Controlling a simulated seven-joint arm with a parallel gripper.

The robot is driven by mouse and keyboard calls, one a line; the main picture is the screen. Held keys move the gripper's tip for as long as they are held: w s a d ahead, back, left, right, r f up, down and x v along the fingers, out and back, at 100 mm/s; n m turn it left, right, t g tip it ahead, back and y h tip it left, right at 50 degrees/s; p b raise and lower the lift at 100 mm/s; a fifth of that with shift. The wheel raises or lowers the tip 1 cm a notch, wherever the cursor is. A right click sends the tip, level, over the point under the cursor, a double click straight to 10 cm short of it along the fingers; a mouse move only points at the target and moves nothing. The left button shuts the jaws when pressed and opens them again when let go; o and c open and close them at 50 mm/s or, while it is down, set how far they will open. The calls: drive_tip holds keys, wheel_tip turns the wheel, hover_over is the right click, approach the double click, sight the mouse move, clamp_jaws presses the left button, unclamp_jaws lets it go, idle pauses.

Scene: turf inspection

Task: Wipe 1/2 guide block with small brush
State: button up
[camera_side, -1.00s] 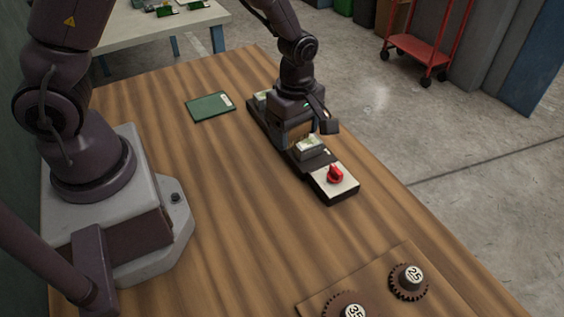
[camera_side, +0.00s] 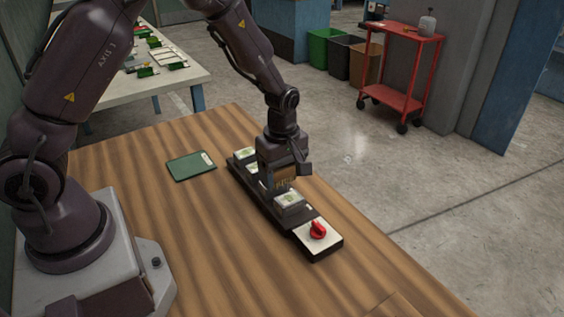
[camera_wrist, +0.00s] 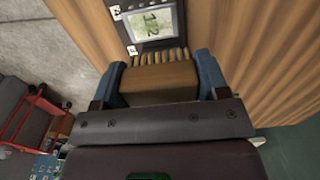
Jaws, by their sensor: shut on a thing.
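My gripper (camera_side: 284,184) is shut on a small wooden brush, over the dark rail (camera_side: 268,203). In the wrist view, the brush's brown handle (camera_wrist: 158,84) sits between the two blue fingers, with pale bristles (camera_wrist: 160,56) past its edge. The nearest guide block (camera_side: 289,201) is on the rail just in front of the brush. In the wrist view, this block's labelled face (camera_wrist: 152,22) lies right beside the bristle tips; the label seems to read 1/2. I cannot tell whether the bristles touch it. More blocks (camera_side: 245,153) stand farther back on the rail, partly hidden by my gripper.
A red knob (camera_side: 317,230) on a white plate is at the rail's near end. A green booklet (camera_side: 191,166) lies left of the rail. Bare wooden tabletop (camera_side: 210,235) is free left of the rail. A red cart (camera_side: 402,80) stands on the floor beyond.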

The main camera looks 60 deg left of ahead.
sight(296, 203)
drive_tip(key=shift+f, duration=0.8)
wheel_tip(296, 203, down, 2)
drive_tip(key=shift+f, duration=0.15)
drive_tip(key=shift+d, duration=0.9)
drive_tip(key=shift+c, duration=0.7)
drive_tip(key=shift+d, duration=1.15)
drive_tip(key=shift+a, duration=1.85)
drive_tip(key=shift+w+a, duration=0.1)
drive_tip(key=shift+a, duration=0.15)
drive_tip(key=shift+w, duration=0.45)
drive_tip(key=shift+d, duration=2)
drive_tip(key=shift+a, duration=2.05)
drive_tip(key=shift+d+r, duration=0.1)
drive_tip(key=shift+r, duration=4.1)
drive_tip(key=shift+d, duration=0.1)
